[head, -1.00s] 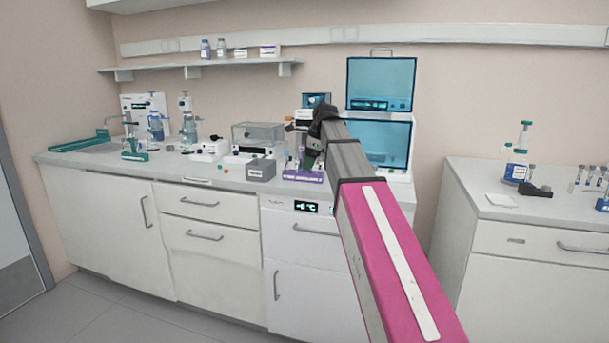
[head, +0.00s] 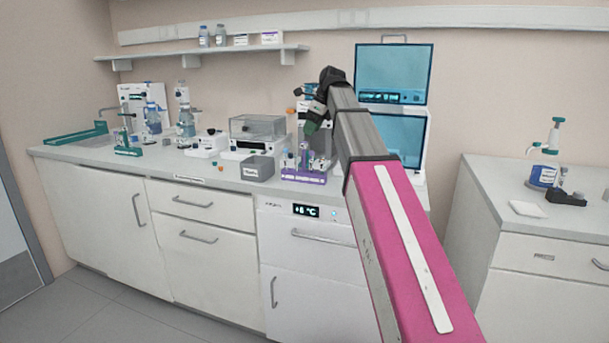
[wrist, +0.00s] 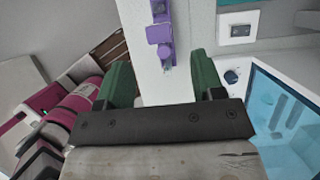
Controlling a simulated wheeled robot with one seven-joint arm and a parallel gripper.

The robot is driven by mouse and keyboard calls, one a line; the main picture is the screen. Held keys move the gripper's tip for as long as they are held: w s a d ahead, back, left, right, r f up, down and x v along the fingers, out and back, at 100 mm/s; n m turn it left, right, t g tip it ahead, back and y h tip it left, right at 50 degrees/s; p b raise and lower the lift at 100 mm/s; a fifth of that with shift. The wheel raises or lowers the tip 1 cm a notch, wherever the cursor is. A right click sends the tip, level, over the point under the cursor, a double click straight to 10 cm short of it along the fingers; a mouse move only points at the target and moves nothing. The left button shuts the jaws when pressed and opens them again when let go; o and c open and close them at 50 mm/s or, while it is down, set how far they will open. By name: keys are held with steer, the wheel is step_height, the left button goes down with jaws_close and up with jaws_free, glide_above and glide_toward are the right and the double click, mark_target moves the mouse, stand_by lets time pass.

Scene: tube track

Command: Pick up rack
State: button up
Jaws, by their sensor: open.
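A purple rack (head: 303,176) holding several tubes stands on the counter, left of my arm in the head view. In the wrist view part of the purple rack (wrist: 160,35) shows at the top, ahead of the fingers. My gripper (wrist: 163,82) is open, with a green finger on each side and nothing between them. In the head view its green finger end (head: 311,126) is just above the rack, apart from it as far as I can tell. A second, green rack (head: 128,151) stands far left on the counter.
A grey box (head: 257,169) stands close to the rack's left. A clear-lidded instrument (head: 257,128) is behind that box. A blue-windowed device (head: 400,137) stands right of the rack, partly behind my arm. The counter's front edge is near the rack.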

mark_target(306, 142)
steer(key=x, duration=0.8)
steer(key=c, duration=1.1)
